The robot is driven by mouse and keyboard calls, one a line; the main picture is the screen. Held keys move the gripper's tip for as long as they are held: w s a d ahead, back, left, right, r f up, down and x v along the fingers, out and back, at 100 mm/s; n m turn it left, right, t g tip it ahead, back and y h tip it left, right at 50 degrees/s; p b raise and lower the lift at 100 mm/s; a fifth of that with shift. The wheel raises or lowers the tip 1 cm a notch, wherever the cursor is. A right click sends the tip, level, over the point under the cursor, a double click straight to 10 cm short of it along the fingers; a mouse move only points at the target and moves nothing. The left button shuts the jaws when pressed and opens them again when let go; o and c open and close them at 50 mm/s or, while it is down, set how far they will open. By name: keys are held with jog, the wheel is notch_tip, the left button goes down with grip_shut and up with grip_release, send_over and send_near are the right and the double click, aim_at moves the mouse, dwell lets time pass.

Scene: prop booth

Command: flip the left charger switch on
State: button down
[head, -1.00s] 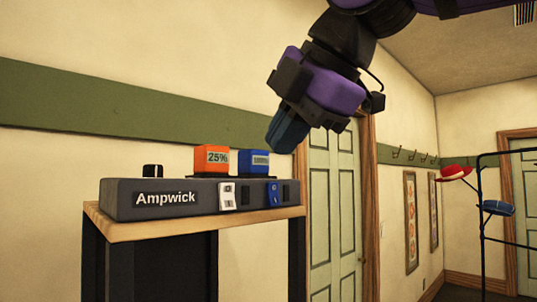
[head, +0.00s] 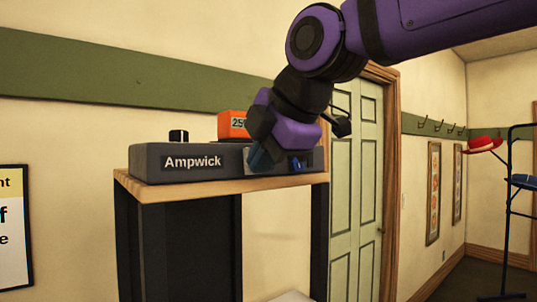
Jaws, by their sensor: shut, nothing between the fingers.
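The dark grey Ampwick charger (head: 160,165) sits on a wooden-topped stand. An orange block (head: 231,124) stands on its back, its number partly covered. My gripper (head: 261,160) is shut and empty, pointing down at the charger's front face. It covers most of the white left switch, with only a pale sliver showing, so I cannot tell the switch's position or whether the fingers touch it. The blue right switch (head: 297,165) shows just right of my gripper. The blue block at the back is hidden behind my gripper.
A black knob (head: 178,136) stands on the charger's left end. The stand's wooden top (head: 200,188) has a narrow bare front edge. A pale green door (head: 355,190) is behind on the right. A rack with a red hat (head: 485,144) stands far right.

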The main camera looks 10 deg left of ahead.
jog(key=shift+w+a+f, duration=0.1)
dwell(0.4)
jog(key=shift+r, duration=0.85)
